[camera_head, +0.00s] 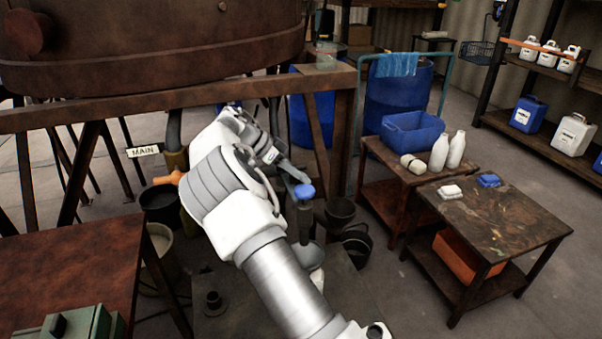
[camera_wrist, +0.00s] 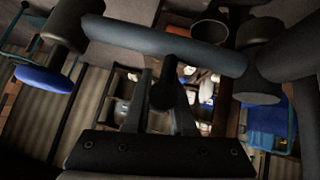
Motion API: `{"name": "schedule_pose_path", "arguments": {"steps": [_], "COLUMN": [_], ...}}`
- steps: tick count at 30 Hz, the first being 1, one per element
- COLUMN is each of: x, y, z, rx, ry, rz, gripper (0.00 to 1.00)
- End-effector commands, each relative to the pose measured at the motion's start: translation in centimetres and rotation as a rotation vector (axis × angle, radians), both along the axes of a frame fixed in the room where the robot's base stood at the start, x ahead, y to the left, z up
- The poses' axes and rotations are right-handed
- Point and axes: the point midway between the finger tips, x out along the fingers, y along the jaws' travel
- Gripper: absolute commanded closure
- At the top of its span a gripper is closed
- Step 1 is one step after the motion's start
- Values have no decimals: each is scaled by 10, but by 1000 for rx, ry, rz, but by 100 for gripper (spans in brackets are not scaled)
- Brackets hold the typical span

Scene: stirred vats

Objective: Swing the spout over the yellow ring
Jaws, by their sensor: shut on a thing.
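A dark spout pipe (camera_wrist: 160,42) crosses the top of the wrist view, with a thick elbow at each end. A short dark handle (camera_wrist: 164,94) stands out from it between the two fingers of my gripper (camera_wrist: 161,88), which is shut on it. A blue disc (camera_wrist: 44,79) shows beside the pipe's left end. In the head view my gripper (camera_head: 288,168) is below the vat, beside a blue cap (camera_head: 304,191) above a dark upright piece. My arm hides much of the spout there. I cannot make out a yellow ring in either view.
A large rusty vat (camera_head: 150,45) on a steel frame (camera_head: 180,108) stands above and behind my arm. Black buckets (camera_head: 340,209) stand on the floor near it. A rusty table (camera_head: 70,270) is at left; two low tables (camera_head: 500,220) are at right.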

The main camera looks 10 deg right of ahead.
Motion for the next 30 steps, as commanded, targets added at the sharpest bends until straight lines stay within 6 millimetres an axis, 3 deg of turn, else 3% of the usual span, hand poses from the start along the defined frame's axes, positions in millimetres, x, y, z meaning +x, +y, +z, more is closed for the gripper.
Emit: {"name": "schedule_pose_path", "arguments": {"steps": [6, 7, 11, 23, 30], "x": [-2, -2, -1, 1, 6], "y": [2, 2, 2, 6, 37], "z": [-3, -3, -3, 4, 36], "rx": [5, 5, 4, 2, 2], "ry": [7, 7, 7, 2, 1], "rz": [-1, -1, 0, 2, 5], "gripper": [100, 72, 48, 48, 48]}}
